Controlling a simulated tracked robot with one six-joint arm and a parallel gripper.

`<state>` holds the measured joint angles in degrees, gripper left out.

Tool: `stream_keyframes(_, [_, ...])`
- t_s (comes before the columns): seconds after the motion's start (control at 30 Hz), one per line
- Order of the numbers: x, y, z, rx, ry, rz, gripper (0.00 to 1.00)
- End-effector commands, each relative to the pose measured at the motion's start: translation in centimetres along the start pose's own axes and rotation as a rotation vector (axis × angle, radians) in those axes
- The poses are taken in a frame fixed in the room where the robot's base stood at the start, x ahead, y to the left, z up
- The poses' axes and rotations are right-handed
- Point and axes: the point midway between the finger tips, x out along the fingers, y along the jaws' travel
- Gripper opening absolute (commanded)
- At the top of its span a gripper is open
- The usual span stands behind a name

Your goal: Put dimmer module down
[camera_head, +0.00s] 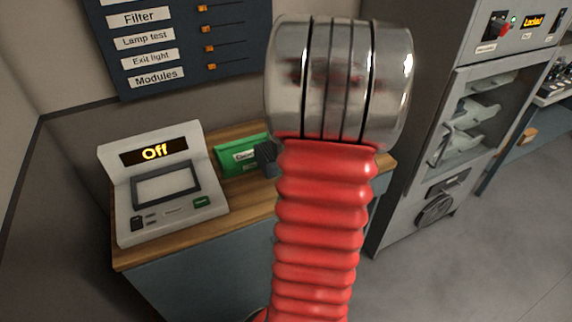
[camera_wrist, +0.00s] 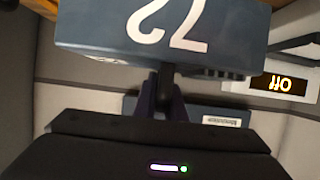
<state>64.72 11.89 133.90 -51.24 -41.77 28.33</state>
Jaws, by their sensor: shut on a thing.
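The dimmer module (camera_wrist: 215,38) looks like a blue-grey box with a large white number that appears upside down, probably 72. It fills the top of the wrist view. My gripper (camera_wrist: 168,80) is shut on it, with the dark fingers meeting its near edge. In the head view my red arm and its metal joint hide most of the gripper and the module. A small dark part shows left of the arm, beside a green box (camera_head: 238,155); I cannot tell what it is.
A grey console (camera_head: 160,222) reading "Off" stands on a wooden-topped bench (camera_head: 243,205). A wall panel (camera_head: 235,82) with labelled sliders is above. A tall grey cabinet (camera_head: 418,195) with a "Locked" display stands right. Bare wood shows in front of the green box.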

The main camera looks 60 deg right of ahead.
Motion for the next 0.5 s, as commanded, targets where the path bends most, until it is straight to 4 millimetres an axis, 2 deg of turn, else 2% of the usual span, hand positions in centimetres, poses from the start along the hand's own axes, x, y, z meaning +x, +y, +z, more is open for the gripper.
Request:
stream_keyframes(0.3, [1.4, 0.1, 3.4, 0.001, 0.001, 0.001, 0.00])
stream_keyframes(0.5, [1.7, 0.1, 4.0, -0.001, 0.003, 0.002, 0.00])
